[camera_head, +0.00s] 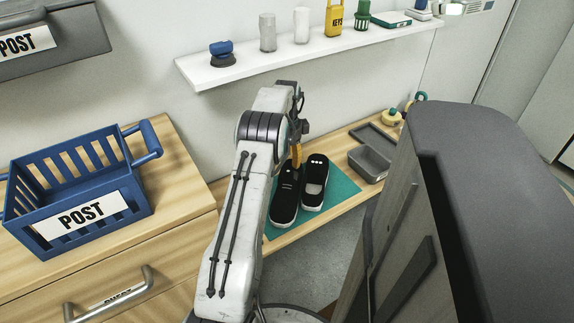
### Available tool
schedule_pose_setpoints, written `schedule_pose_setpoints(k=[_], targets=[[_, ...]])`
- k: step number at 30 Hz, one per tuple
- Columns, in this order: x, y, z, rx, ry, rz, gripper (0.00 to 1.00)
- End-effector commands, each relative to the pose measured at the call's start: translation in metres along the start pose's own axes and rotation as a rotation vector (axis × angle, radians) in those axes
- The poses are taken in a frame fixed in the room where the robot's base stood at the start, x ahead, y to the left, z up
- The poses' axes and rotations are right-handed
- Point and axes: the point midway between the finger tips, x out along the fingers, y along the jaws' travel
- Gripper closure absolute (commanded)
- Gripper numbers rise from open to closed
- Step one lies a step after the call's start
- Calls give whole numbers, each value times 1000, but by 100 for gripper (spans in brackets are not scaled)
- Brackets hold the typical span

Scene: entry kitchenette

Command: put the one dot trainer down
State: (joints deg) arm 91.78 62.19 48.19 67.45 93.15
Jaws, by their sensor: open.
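Two black trainers with white soles stand side by side on a teal mat (345,183) on the low wooden bench. The left trainer (285,202) is partly hidden at its far end by my gripper, and I cannot make out its dots clearly. The right trainer (314,187) shows several small white dots at its far end. My gripper (296,163) is open, pointing down over the far end of the trainers, closest to the left one. I cannot tell whether its fingers touch that trainer.
A blue post basket (128,190) stands on the wooden drawer unit at left. A white shelf (235,70) with small items runs along the wall above. A grey tray (369,163) sits on the bench right of the mat. A large grey body (495,190) blocks the right.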

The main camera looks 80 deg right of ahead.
Motion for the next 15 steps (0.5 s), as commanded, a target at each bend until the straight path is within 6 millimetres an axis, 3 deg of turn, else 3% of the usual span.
schedule_pose_setpoints(k=[6,15], targets=[[-18,0,0,0,0,0,52],[-21,0,0,0,0,-1,52]])
